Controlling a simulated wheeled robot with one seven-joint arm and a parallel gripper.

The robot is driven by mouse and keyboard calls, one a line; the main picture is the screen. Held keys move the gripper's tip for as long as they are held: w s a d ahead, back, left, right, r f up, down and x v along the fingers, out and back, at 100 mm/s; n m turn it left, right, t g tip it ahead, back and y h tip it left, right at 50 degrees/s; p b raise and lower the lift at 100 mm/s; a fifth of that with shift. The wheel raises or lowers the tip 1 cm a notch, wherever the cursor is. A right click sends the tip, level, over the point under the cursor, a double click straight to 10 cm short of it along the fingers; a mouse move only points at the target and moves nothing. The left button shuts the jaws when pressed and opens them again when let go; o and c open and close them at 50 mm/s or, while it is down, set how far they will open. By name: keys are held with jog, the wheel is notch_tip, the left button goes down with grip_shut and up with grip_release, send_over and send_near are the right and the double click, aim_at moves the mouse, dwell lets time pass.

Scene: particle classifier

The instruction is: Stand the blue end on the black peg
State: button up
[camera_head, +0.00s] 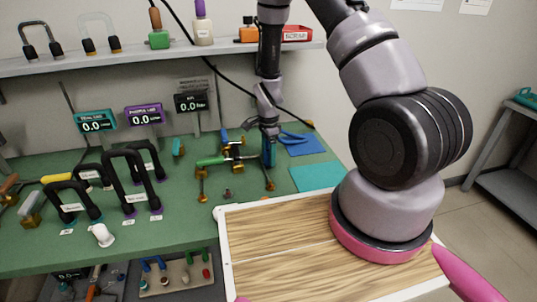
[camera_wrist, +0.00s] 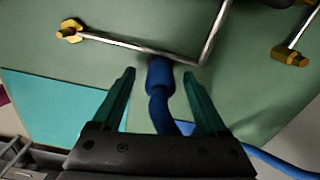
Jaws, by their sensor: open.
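The blue end (camera_wrist: 160,72) is a thick cuff on a blue hose in the wrist view. It lies between the fingers of my gripper (camera_wrist: 158,98), close to a bent metal rod (camera_wrist: 140,48); I cannot tell whether it touches the rod. My gripper is open, with a gap on both sides of the hose. In the head view my gripper (camera_head: 268,152) points down over the green bench, and a blue hose (camera_head: 295,137) runs to its right. I cannot pick out the black peg for sure.
A teal mat (camera_head: 318,177) and a blue mat (camera_head: 305,148) lie right of the gripper. A green valve with brass fittings (camera_head: 215,160) is on its left. Black-handled loops (camera_head: 125,175) stand further left. A wooden-topped tray (camera_head: 290,250) is in front.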

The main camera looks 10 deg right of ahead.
notch_tip(320, 180, up, 11)
jog(key=shift+f, duration=0.1)
dwell(0.3)
notch_tip(320, 180, up, 11)
jog(key=n+t+y, duration=0.1)
jog(key=n, duration=0.1)
send_over(268, 149)
jog(key=s, duration=0.1)
jog(key=s+d+r+n+t+y, duration=0.1)
jog(key=s+r+n, duration=0.1)
jog(key=r, duration=0.4)
jog(key=s+d+r+n+t, duration=0.1)
jog(key=s+d+r, duration=0.15)
jog(key=r, duration=0.45)
jog(key=s+d+r+n+t, duration=0.2)
jog(key=s+r+n+t, duration=0.2)
jog(key=s+r+n, duration=0.3)
jog(key=s+r, duration=0.5)
jog(key=s, duration=0.4)
jog(key=shift+r, duration=0.25)
